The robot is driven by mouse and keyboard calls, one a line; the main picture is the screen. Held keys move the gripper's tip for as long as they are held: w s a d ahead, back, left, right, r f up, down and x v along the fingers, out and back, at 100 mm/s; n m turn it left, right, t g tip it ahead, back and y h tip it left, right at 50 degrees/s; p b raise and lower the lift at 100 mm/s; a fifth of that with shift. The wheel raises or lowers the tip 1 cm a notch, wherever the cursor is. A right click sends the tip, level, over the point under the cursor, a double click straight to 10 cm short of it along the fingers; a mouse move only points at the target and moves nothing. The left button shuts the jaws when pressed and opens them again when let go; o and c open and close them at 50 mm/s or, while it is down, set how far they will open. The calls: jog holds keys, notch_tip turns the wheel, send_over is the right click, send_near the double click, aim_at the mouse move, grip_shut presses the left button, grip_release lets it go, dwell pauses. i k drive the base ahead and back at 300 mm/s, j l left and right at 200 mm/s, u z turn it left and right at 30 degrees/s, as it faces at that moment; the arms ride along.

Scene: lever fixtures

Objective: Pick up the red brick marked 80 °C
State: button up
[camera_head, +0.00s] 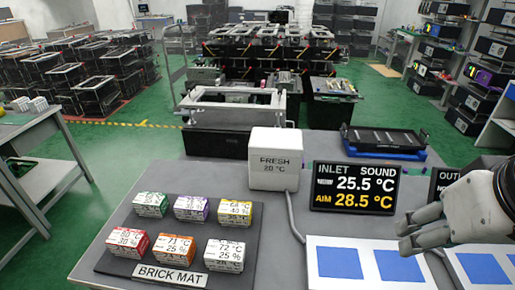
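The red brick (129,243) sits at the front left of the dark brick mat (109,262). Its label shows 30 %; the temperature line is too small to read surely. Beside it are an orange brick (174,248) reading about 71 °C, 25 % and a white brick (224,254) reading 72 °C, 25 %. Behind stand a green brick (151,204), a purple brick (191,208) and a yellow brick (236,213). My gripper (403,232) is at the right, far from the mat. Its fingers point left, apart, with nothing seen between them.
A white box (274,160) marked FRESH 20 °C stands behind the mat. A display (355,188) reads INLET SOUND 25.5 °C, AIM 28.5 °C. A second display (451,181) is partly hidden by my arm. White panels with blue squares (341,262) lie at front right. A grey cable runs between.

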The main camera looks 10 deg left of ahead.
aim_at(127, 242)
jog(key=u, duration=1.25)
